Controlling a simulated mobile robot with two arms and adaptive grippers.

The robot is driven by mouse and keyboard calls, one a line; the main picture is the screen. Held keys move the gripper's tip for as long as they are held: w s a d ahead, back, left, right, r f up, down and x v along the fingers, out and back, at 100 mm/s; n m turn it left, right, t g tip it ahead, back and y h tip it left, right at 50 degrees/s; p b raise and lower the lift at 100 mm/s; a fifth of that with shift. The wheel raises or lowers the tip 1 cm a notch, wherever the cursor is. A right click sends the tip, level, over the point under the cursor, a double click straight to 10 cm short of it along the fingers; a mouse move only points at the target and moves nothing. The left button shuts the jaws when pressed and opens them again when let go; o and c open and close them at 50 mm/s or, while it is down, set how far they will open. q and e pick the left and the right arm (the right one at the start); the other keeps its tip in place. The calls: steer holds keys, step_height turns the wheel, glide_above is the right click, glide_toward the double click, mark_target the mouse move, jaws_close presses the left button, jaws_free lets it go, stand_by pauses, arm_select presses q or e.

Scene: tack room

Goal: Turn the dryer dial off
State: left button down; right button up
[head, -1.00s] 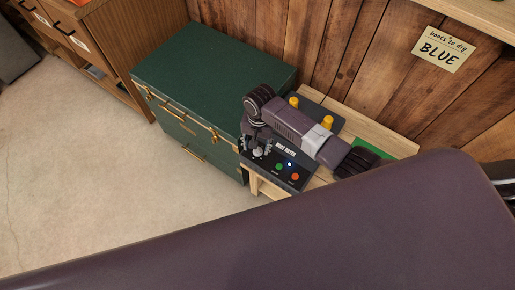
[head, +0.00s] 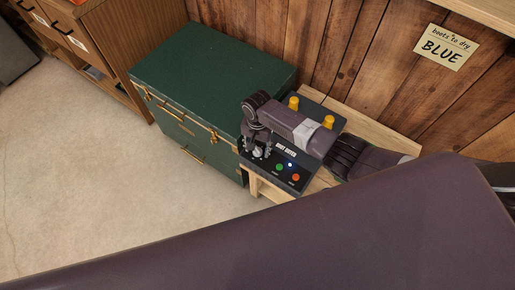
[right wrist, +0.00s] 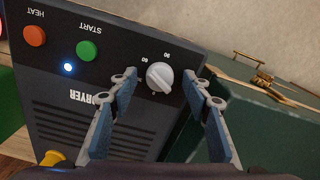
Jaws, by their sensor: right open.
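The boot dryer (head: 307,165) is a dark box with a labelled control panel, on a light wooden stand. Its dial (right wrist: 160,77) is a pale round knob with a raised grip bar, beside printed numbers in the right wrist view. My right gripper (right wrist: 159,82) is open, with one finger on each side of the dial; I see gaps between the fingers and the knob. In the head view my right gripper (head: 257,148) is over the panel's left end and mostly covers the dial. A blue light (right wrist: 68,67) is lit on the panel. My left gripper is out of view.
A green START button (right wrist: 86,51) and an orange-red HEAT button (right wrist: 35,36) are near the dial. Yellow posts (head: 328,121) rise from the dryer. A green trunk (head: 210,75) stands close at its left. A "BLUE" sign (head: 446,46) hangs on the wall.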

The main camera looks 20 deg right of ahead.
steer(key=c, duration=1.2)
steer(key=shift+o, duration=0.2)
